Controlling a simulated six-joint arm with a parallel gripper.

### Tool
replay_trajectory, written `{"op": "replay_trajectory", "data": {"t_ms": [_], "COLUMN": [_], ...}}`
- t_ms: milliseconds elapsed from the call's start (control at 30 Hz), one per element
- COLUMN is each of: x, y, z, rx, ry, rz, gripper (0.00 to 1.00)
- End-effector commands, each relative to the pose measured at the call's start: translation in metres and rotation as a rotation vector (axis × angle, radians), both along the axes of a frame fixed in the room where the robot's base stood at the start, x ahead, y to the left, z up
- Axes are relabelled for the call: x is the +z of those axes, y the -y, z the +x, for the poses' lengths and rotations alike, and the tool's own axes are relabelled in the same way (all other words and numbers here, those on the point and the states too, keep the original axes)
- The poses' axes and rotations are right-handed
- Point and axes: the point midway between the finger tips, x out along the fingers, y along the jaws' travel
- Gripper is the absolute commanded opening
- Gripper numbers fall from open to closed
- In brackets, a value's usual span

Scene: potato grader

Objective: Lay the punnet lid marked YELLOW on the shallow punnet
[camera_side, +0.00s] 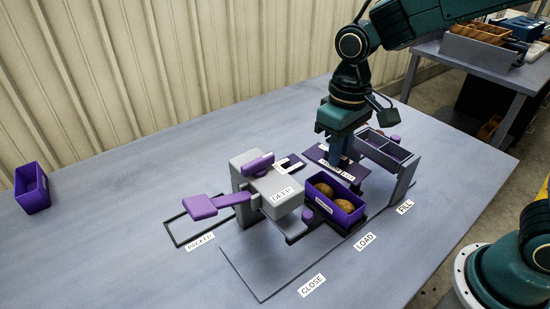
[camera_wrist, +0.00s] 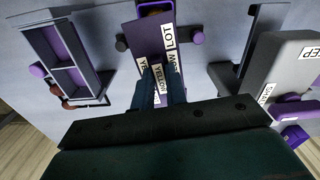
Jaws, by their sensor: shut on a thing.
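My gripper (camera_side: 334,160) is shut on the dark purple lid (camera_side: 352,180), whose white label reads "LOT" in part. In the wrist view the fingers (camera_wrist: 161,84) close over the middle of the lid (camera_wrist: 146,36), and white labels there read YELLOW and LOT. The fingers hide the grip point. The purple punnet (camera_side: 322,201) stands at the LOAD place with brown potatoes (camera_side: 336,193) in it. In the side view the lid is just behind the punnet; its height above the table is hard to tell. In the wrist view a bit of brown shows past the lid's end.
A grey block marked DEEP (camera_side: 267,183) with purple handles (camera_side: 201,206) stands left of the punnet. A two-compartment grey tray (camera_side: 404,178) stands to the right, by FILL. A black frame (camera_side: 174,229) lies by PACKED. Another purple punnet (camera_side: 33,191) stands far left.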

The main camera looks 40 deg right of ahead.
Motion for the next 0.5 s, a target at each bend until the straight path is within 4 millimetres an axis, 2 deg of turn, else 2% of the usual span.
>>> {"op": "replay_trajectory", "data": {"t_ms": [200, 500], "x": [-0.0044, -0.0061], "y": [0.0004, 0.0006], "z": [-0.0089, -0.0104], "rx": [-0.106, -0.128], "ry": [0.001, 0.001], "rz": [0.0, 0.0], "gripper": [0.0, 0.0]}}
